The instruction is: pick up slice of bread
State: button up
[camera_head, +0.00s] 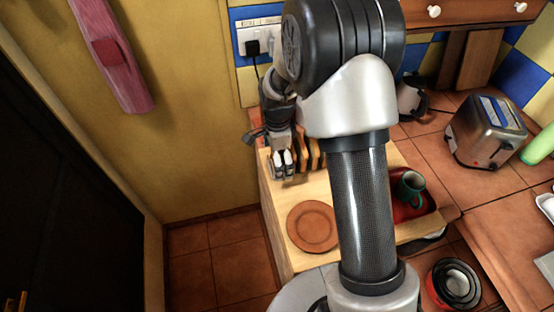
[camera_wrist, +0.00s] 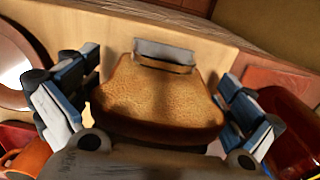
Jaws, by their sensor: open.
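A slice of bread (camera_wrist: 160,98) with a brown crust fills the middle of the wrist view. My gripper (camera_wrist: 158,112) is open, with one finger on each side of the slice. Small gaps seem to show between the fingers and the crust; I cannot tell if either touches. A grey metal piece (camera_wrist: 165,52) stands at the slice's far edge. In the head view my gripper (camera_head: 283,163) is low over the back of the wooden counter, beside upright brown slices (camera_head: 304,152). My arm partly hides that area.
An orange-brown plate (camera_head: 312,226) lies in front of my gripper. A red tray (camera_head: 424,206) with a dark green mug (camera_head: 409,187) is to the right. A toaster (camera_head: 485,131) and a kettle (camera_head: 411,98) stand farther right. A yellow wall (camera_head: 205,110) is close on the left.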

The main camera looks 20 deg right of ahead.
jog(key=shift+c, duration=0.4)
jog(key=c, duration=0.9)
